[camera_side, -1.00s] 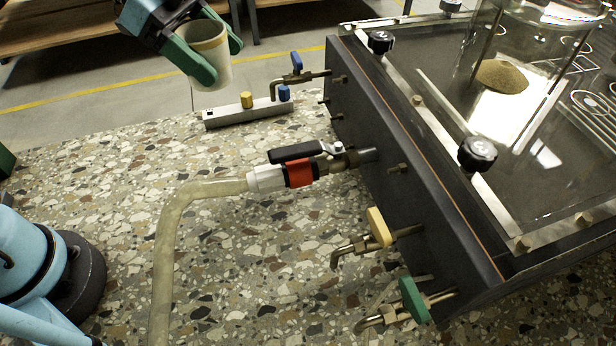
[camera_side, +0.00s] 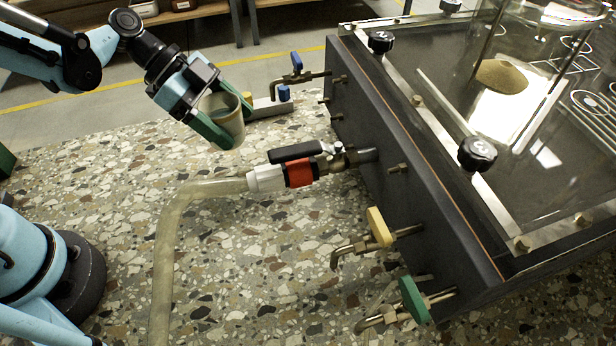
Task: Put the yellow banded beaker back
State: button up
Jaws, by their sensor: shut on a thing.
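A pale beaker (camera_side: 228,123) is between the green fingers of my gripper (camera_side: 227,120), which is shut on it. It is held roughly upright, slightly tilted, with its open mouth upward. The near finger covers part of its left side, and its band is hard to make out now. The beaker is left of the tank's dark side wall, and in the picture it sits above the hose.
The dark tank (camera_side: 372,130) fills the right side. Valves with blue (camera_side: 296,61), black (camera_side: 295,152), yellow (camera_side: 379,227) and green (camera_side: 414,299) handles stick out of its wall. A thick hose (camera_side: 172,230) runs from the black-handled valve.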

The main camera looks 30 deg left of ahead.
jog(key=shift+f, duration=3.4)
jog(key=shift+f, duration=0.1)
jog(key=o, duration=1.2)
jog(key=shift+a+r, duration=0.15)
jog(key=shift+r, duration=0.15)
jog(key=s+a+r+n+t+y, duration=0.1)
jog(key=a+r+n+y, duration=0.2)
jog(key=r+n, duration=0.1)
jog(key=s+a+r+n+t+y, duration=0.2)
jog(key=a+r+n+y, duration=0.1)
jog(key=n, duration=0.3)
jog(key=s+a+r+n+t+y, duration=0.2)
jog(key=a+r+n, duration=0.2)
jog(key=n, duration=0.1)
jog(key=shift+a+r+y, duration=0.3)
jog(key=shift+a+y, duration=0.1)
